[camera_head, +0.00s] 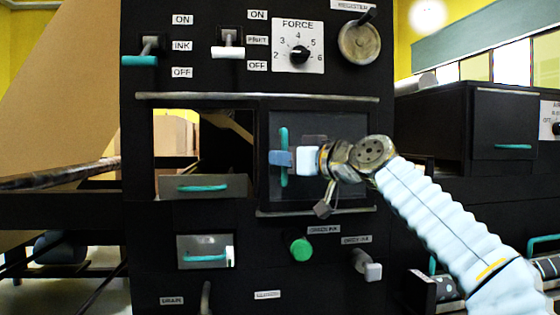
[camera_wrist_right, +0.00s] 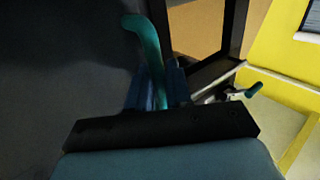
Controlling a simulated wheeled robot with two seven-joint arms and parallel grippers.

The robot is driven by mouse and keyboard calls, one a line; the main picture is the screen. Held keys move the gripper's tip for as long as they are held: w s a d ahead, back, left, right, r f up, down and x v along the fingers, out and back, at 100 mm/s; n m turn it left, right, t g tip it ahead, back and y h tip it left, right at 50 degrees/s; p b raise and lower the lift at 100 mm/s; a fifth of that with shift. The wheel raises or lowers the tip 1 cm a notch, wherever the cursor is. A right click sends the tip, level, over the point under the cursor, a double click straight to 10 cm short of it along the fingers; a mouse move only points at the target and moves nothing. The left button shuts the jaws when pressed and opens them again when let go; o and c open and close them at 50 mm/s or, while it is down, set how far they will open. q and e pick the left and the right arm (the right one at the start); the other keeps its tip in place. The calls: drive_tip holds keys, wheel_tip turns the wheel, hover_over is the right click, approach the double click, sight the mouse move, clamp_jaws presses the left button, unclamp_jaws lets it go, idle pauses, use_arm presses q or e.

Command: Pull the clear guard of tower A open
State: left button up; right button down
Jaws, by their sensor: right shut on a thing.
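The guard (camera_head: 345,190) of the tower is a dark, see-through-looking panel on the right of the black front, with an upright teal handle (camera_head: 284,137). My right gripper (camera_head: 282,158) is shut on this handle around its middle. In the right wrist view, the teal handle (camera_wrist_right: 147,45) passes between the blue fingers (camera_wrist_right: 157,95) in front of the dark panel. An open window (camera_head: 172,135) shows to the left of the panel. I cannot tell whether the panel has moved from its closed place. My left gripper is not in view.
A rail (camera_head: 255,97) runs above the window and panel. Below are a flap with a teal handle (camera_head: 203,188), a green button (camera_head: 299,249) and a small lever (camera_head: 367,265). A dark rod (camera_head: 60,177) extends at left. Another black unit (camera_head: 480,120) stands at right.

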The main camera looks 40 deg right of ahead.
drive_tip(key=c, duration=1.2)
unclamp_jaws()
drive_tip(key=s, duration=0.9)
drive_tip(key=s+b, duration=0.1)
drive_tip(key=s, duration=0.3)
drive_tip(key=shift+s+d, duration=0.25)
drive_tip(key=shift+s, duration=0.1)
